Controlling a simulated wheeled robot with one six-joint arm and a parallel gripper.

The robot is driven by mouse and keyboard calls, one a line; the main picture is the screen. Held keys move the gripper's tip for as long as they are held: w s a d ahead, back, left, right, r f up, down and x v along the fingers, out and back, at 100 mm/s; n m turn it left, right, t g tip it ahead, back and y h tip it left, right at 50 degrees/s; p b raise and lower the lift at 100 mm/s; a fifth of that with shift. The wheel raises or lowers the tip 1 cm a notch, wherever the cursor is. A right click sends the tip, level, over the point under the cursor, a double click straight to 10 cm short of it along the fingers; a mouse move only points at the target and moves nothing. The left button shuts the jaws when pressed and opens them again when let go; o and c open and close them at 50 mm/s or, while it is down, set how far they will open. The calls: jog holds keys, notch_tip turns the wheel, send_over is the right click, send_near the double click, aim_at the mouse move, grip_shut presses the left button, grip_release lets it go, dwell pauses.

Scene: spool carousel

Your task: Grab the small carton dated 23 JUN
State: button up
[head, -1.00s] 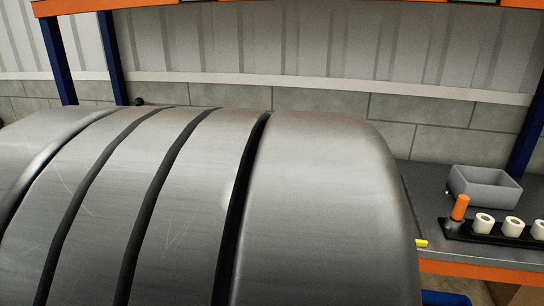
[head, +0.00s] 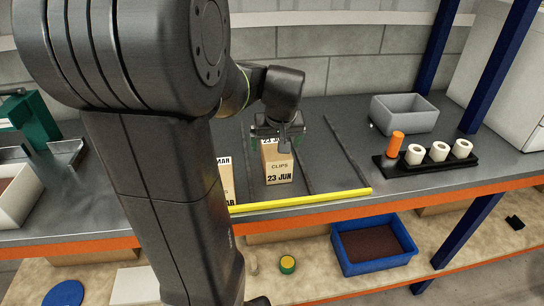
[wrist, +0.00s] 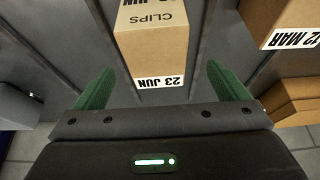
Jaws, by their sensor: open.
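The small tan carton marked CLIPS and 23 JUN (head: 278,168) stands on the grey shelf behind the yellow front strip. It also shows in the wrist view (wrist: 152,45), its date label facing my gripper. My gripper (wrist: 159,72) is open, with one green finger on each side of the carton's near end. In the head view my gripper (head: 279,138) is over the carton's top and partly covers it. I cannot tell whether the fingers touch it. A carton marked 12 MAR (wrist: 282,18) stands to the right in the wrist view.
Another tan carton (wrist: 293,100) is near the 12 MAR one. Thin dark dividers split the shelf into lanes. A grey bin (head: 405,115) and a black rack with white rolls (head: 425,165) stand to the right. A blue tray (head: 375,245) is below.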

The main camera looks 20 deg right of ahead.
aim_at(276, 149)
jog(key=shift+d+x, duration=0.15)
jog(key=shift+x, duration=1.75)
jog(key=shift+d+x, duration=0.1)
jog(key=shift+x, duration=1.85)
jog(key=shift+f, duration=0.2)
jog(key=c, duration=1.4)
